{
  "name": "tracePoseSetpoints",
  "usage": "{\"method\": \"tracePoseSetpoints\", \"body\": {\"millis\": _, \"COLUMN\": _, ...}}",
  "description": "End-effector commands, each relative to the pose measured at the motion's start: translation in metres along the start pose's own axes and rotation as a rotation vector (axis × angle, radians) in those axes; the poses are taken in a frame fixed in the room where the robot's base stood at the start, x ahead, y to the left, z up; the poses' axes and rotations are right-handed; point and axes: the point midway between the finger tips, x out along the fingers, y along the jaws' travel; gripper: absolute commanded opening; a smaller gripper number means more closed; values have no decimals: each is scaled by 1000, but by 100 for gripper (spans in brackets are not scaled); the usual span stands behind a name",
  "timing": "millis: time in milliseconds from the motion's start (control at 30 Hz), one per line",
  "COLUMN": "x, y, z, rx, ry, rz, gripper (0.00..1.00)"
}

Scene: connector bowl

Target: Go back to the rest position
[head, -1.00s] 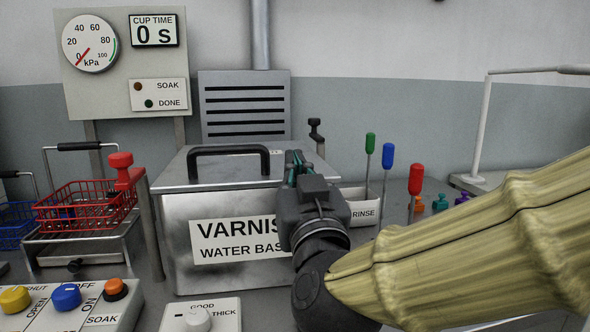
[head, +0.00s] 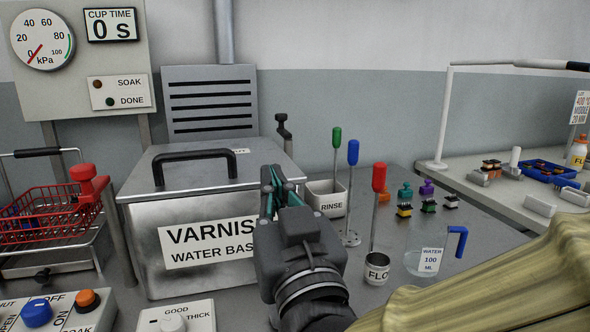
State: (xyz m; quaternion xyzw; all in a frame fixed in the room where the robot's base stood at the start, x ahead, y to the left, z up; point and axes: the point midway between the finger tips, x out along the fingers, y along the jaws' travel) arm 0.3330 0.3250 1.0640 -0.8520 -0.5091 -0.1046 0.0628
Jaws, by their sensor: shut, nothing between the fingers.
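My gripper (head: 268,182) is in the middle of the head view, in front of the right part of the varnish tank (head: 190,270). Its dark fingers with green pads point up and away, close together, with nothing between them. My arm in its tan sleeve comes in from the lower right. The tank is a metal box with a closed lid and a black handle, and its label is partly hidden behind my gripper.
Right of my gripper stand a rinse cup (head: 327,200), a flow cup (head: 377,270), upright colored-handled tools (head: 353,155), a water beaker (head: 430,258) and several small connectors (head: 404,195). A red basket (head: 45,215) and a button panel (head: 60,312) are at left. A side bench (head: 490,190) stands at right.

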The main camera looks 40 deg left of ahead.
Motion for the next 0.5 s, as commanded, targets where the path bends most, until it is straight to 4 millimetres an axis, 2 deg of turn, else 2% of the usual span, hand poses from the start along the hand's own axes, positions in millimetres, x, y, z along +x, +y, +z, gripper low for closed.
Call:
{"method": "tracePoseSetpoints", "body": {"millis": 200, "x": -11, "y": 0, "z": 1, "rx": 0, "ry": 0, "rz": 0, "gripper": 0}}
{"method": "tracePoseSetpoints", "body": {"millis": 500, "x": -10, "y": 0, "z": -5, "rx": 0, "ry": 1, "rz": 0, "gripper": 0}}
